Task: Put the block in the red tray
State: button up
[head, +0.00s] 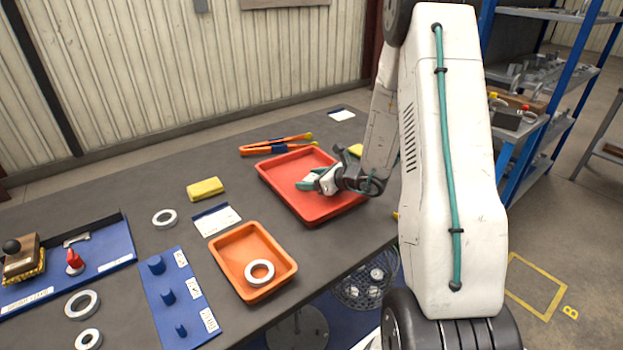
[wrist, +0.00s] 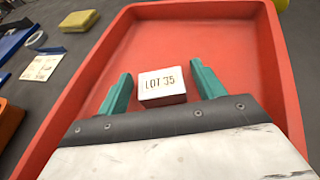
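The block is white with "LOT 35" printed on it (wrist: 162,86). In the wrist view it appears to rest on the floor of the red tray (wrist: 268,62). My gripper (wrist: 161,70) has its two teal fingers spread on either side of the block, with a visible gap at each side. In the head view the red tray (head: 275,185) sits on the dark table, and my gripper (head: 306,183) reaches down into it. I cannot make out the block in the head view.
An orange tray (head: 230,248) holding a white ring (head: 260,272) stands in front of the red tray. A yellow block (head: 205,189), orange tongs (head: 277,144) and a blue peg board (head: 181,300) lie around. Blue shelving (head: 530,120) stands at the right.

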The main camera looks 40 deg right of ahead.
jog(key=shift+s+r, duration=0.1)
jog(key=shift+r, duration=0.1)
jog(key=v, duration=1.1)
jog(key=shift+s+d+r, duration=0.1)
jog(key=s+a+r+n+g+y, duration=0.1)
jog(key=s+a+r+n+g, duration=0.25)
jog(key=a+n, duration=0.35)
jog(key=s+a+r+n+g+y, duration=0.25)
jog(key=a+r+n, duration=0.25)
jog(key=a, duration=0.3)
jog(key=s+a+r+n+g+y, duration=0.1)
jog(key=s+a+r+n+g, duration=0.25)
jog(key=a+r+n, duration=0.35)
jog(key=s+r+n+g+h, duration=0.1)
jog(key=s+r+n+h, duration=0.2)
jog(key=s+n+h, duration=0.6)
jog(key=s+n, duration=0.3)
jog(key=s, duration=0.4)
jog(key=shift+n+g, duration=0.3)
jog(key=shift+g, duration=0.05)
jog(key=shift+h, duration=0.25)
